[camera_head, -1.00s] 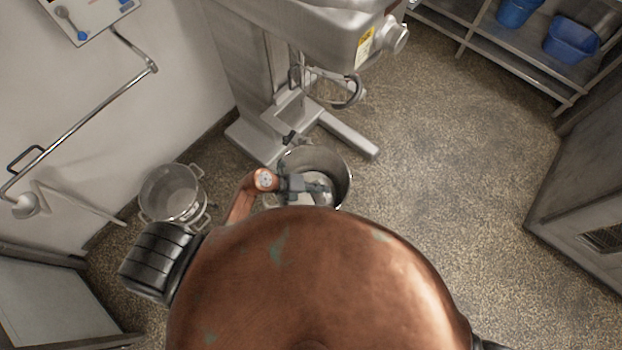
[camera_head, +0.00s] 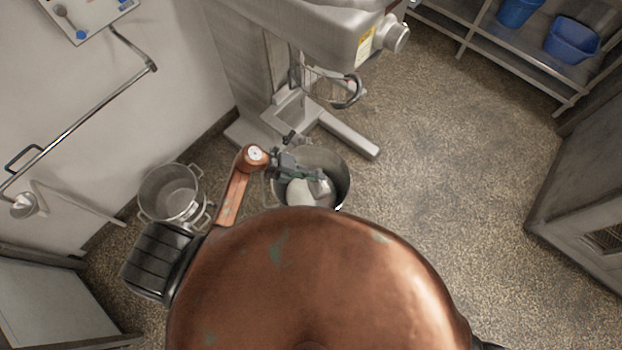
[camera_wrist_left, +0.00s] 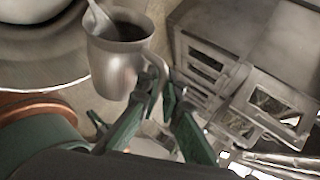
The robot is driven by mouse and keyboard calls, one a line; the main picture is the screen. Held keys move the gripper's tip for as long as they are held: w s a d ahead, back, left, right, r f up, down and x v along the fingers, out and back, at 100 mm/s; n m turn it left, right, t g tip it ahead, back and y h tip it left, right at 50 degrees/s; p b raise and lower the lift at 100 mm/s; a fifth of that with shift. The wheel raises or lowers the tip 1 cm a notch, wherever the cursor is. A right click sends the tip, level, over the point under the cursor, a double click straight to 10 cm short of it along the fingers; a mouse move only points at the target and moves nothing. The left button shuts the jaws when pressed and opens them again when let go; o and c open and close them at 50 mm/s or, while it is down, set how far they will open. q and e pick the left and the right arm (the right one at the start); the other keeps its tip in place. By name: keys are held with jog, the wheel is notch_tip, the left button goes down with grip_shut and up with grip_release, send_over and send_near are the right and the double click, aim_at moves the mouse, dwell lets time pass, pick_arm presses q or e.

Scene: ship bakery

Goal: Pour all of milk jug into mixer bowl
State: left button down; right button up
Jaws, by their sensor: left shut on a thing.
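The steel mixer bowl (camera_head: 340,174) stands open below the mixer, its near edge hidden by my body. A pale mass (camera_head: 298,192) shows inside it. My left gripper (camera_head: 316,177) is over the bowl and shut on the handle of the milk jug (camera_head: 324,190). In the left wrist view, the green fingers (camera_wrist_left: 155,95) close around the handle of the grey metal jug (camera_wrist_left: 116,68). Its mouth is in sight with a dark inside, and I cannot tell whether milk is flowing. My right gripper is out of view.
The mixer (camera_head: 310,28) with its guard and legs stands just behind the bowl. A steel pot (camera_head: 170,193) stands to the left by the wall. A shelf with blue tubs (camera_head: 572,40) is at the upper right. The floor on the right is clear.

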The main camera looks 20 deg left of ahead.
pick_arm(q)
jog(key=shift+w+a+r+g+h, duration=0.15)
jog(key=shift+w+a+g+h, duration=0.05)
jog(key=shift+w+g+h, duration=0.1)
jog(key=shift+w+a+r+n+g+h+b, duration=0.2)
jog(key=shift+w+a+n+g+h+b, duration=0.1)
jog(key=shift+w+a+n+h+b, duration=0.3)
dwell(0.9)
jog(key=shift+w+a, duration=0.15)
jog(key=shift+w, duration=0.05)
